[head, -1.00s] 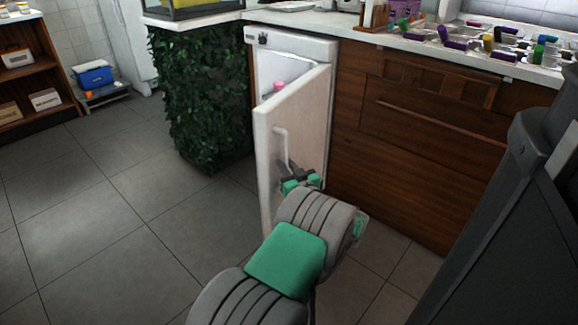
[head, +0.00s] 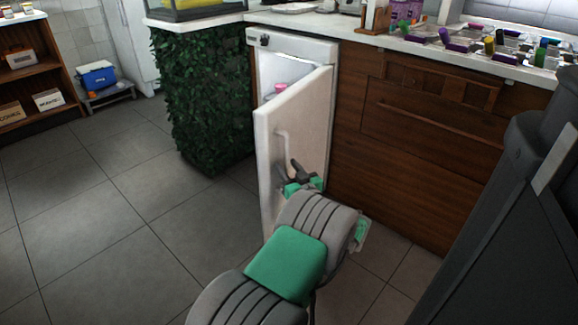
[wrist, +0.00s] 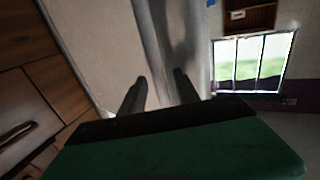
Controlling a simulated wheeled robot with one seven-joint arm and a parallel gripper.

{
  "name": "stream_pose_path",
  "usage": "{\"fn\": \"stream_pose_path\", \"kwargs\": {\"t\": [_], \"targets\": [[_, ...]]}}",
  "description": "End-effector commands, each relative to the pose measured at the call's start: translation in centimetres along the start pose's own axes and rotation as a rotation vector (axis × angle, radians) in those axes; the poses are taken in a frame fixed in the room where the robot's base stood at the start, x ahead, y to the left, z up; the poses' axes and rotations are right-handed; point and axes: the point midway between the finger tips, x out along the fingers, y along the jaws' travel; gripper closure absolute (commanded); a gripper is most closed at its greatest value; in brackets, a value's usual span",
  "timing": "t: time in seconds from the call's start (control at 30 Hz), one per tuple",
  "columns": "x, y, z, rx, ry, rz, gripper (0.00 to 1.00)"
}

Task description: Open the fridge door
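The small white fridge (head: 292,42) stands under the counter with its door (head: 295,125) partly open, swung out toward me. A pink item (head: 281,88) shows inside through the gap. A pale vertical handle (head: 284,150) is on the outer face of the door. My gripper (head: 287,172) is at the handle's lower part, in front of the door. In the wrist view, my gripper's two dark fingers (wrist: 160,85) are apart, close to the door's pale face (wrist: 95,40). Whether they touch the handle cannot be told.
Wooden drawers (head: 430,130) are right of the fridge, below a counter with colourful items. A leafy green panel (head: 200,100) stands to the left. A dark grey body (head: 490,230) fills the right foreground. The tiled floor (head: 100,220) at left is clear.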

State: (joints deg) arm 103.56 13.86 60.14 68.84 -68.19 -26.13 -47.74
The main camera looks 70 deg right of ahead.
Motion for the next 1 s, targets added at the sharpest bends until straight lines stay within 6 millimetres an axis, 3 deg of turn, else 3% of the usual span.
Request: {"fn": "stream_pose_path", "kwargs": {"t": [0.3,0.4,1.0], "targets": [[-6.1,0.5,-0.4,0.002,0.000,0.008,0.62],[-7.3,0.4,-0.3,0.001,0.001,0.005,0.62],[-7.5,0.0,-0.1,-0.002,0.002,-0.002,0.62]]}}
